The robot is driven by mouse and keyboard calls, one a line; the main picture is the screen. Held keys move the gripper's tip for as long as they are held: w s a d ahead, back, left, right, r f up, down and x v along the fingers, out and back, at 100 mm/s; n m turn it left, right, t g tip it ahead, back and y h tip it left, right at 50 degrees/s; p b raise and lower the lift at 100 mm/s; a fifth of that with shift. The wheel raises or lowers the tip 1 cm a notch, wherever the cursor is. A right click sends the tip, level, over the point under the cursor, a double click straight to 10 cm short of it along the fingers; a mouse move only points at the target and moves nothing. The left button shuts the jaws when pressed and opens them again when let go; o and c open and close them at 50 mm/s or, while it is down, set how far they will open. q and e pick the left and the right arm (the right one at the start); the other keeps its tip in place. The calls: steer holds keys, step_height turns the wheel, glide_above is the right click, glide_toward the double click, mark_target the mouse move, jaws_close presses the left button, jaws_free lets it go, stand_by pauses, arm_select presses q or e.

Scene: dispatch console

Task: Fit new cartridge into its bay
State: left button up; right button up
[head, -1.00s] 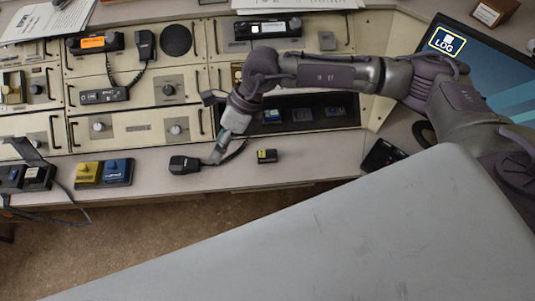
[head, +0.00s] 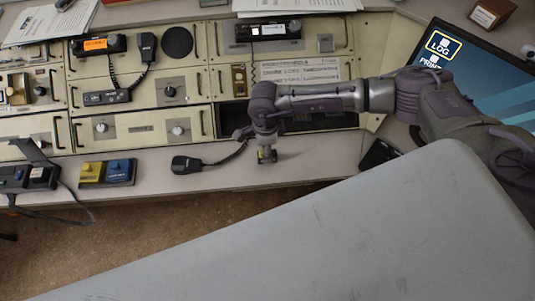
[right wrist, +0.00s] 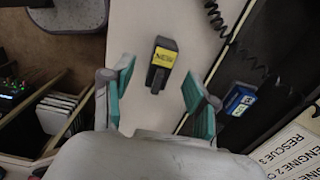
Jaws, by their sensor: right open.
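The new cartridge is a small black block with a yellow label reading NEW (right wrist: 164,56). In the right wrist view it stands on the light ledge, ahead of and between the fingers. My right gripper (right wrist: 158,88) is open and empty, its teal finger pads apart on either side of the cartridge and short of it. In the head view my right gripper (head: 264,144) is low over the ledge and mostly hides the cartridge (head: 267,157). The dark bay recess (head: 233,114) is partly behind my arm. A blue-labelled cartridge (right wrist: 239,99) sits in it. My left gripper is out of view.
A hand microphone (head: 190,164) with a coiled cord lies left of the cartridge. Yellow and blue blocks (head: 106,172) sit farther left. A dark device (head: 380,152) is to the right. The ledge between the blocks and microphone is clear.

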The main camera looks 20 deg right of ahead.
steer(key=f, duration=0.2)
steer(key=d+f+p, duration=0.1)
steer(key=shift+f, duration=0.35)
steer(key=shift+a+f, duration=0.1)
steer(key=shift+f, duration=0.45)
jaws_close()
